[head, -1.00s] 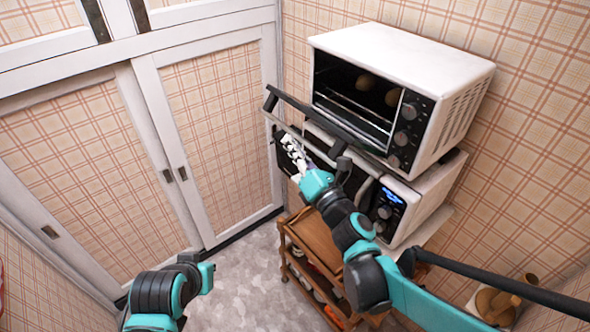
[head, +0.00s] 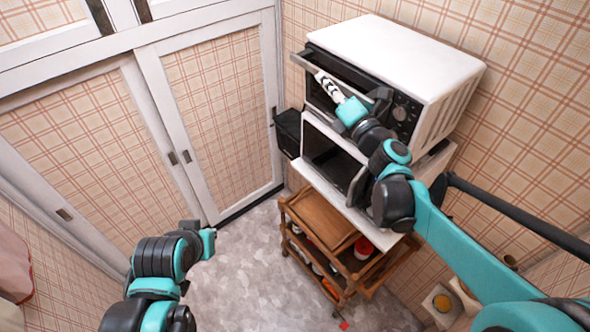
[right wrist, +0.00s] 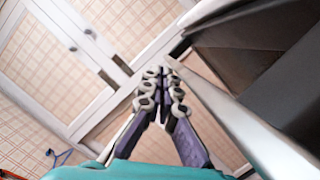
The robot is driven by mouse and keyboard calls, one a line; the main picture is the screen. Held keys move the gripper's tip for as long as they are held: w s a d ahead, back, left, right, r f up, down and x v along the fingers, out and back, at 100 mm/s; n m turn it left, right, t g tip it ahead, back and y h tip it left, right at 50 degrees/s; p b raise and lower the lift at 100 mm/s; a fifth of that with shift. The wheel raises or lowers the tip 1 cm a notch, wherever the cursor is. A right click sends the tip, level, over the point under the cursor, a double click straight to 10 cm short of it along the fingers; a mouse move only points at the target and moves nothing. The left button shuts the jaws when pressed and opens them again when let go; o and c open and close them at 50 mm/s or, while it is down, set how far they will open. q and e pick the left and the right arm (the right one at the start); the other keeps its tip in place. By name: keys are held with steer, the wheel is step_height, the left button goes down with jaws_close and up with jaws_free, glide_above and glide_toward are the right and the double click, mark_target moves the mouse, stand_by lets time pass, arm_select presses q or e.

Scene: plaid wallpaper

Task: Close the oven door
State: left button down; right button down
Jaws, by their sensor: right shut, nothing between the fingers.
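The white oven (head: 400,55) is the upper appliance in the head view. Its door (head: 308,62) is tilted up, its top edge standing out a little from the oven front, so it is partly open. My right gripper (head: 321,78) is shut and empty, against or very close to the outer side of the door; contact is not clear. My right arm hides much of the door and oven front. In the right wrist view the shut fingers (right wrist: 163,72) are beside a pale door edge (right wrist: 240,118).
A second white appliance (head: 362,213) with a dark front stands under the oven. A wooden cart (head: 322,222) is below it. A black object (head: 288,132) sits at its left. Sliding wardrobe doors (head: 215,120) line the left wall. The grey floor (head: 250,270) has free room.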

steer(key=shift+w+d+r, duration=0.4)
steer(key=shift+d, duration=0.1)
steer(key=shift+d, duration=0.1)
steer(key=shift+s+d+f, duration=0.1)
steer(key=shift+s, duration=0.1)
steer(key=v, duration=1.1)
steer(key=s+a+f+n+g+h+b, duration=0.1)
steer(key=s+a+f+n+g+b, duration=0.2)
steer(key=f+n, duration=0.55)
steer(key=s+a+f+n+g+b, duration=0.25)
steer(key=f+n+b, duration=0.35)
steer(key=f+n, duration=0.3)
steer(key=s+a+f+n+g+h+b, duration=0.1)
steer(key=s+f+n+g+b, duration=0.25)
steer(key=f+n, duration=0.5)
steer(key=s+d+f+n+g+h+b, duration=0.1)
steer(key=s+d+f+n+h+b, duration=0.2)
steer(key=f+n, duration=0.5)
steer(key=s+d+f+n+g+h+b, duration=0.1)
steer(key=s+d+f+n+h+b, duration=0.2)
steer(key=f+n, duration=0.5)
steer(key=s+d+b, duration=0.1)
steer(key=s+b, duration=0.1)
steer(key=b, duration=0.1)
steer(key=shift+d, duration=0.4)
